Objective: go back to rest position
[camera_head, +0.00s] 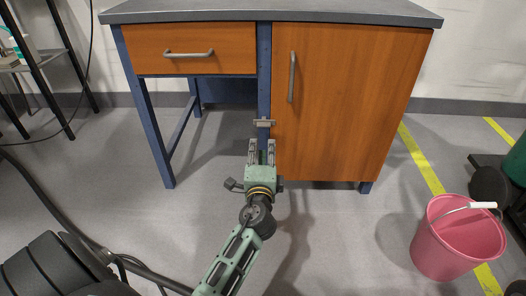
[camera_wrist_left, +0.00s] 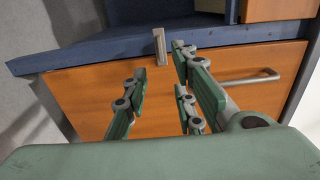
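My left gripper (camera_head: 262,150) reaches forward in the middle of the head view, in front of the cabinet's blue post. Its fingers stand apart with nothing between them. In the left wrist view the gripper (camera_wrist_left: 160,65) also shows spread fingers. A small metal latch (camera_head: 264,122) on the post lies just past the fingertips; it also shows in the left wrist view (camera_wrist_left: 160,45). I cannot tell whether the fingers touch it. The orange cabinet door (camera_head: 335,100) looks shut, with an upright handle (camera_head: 292,77). My right gripper is not in view.
The workbench (camera_head: 270,10) has a shut drawer (camera_head: 190,48) at upper left and open leg room below. A pink bucket (camera_head: 458,240) stands on the floor at the right, near yellow floor lines (camera_head: 421,160). A dark-legged stand (camera_head: 72,55) is at upper left.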

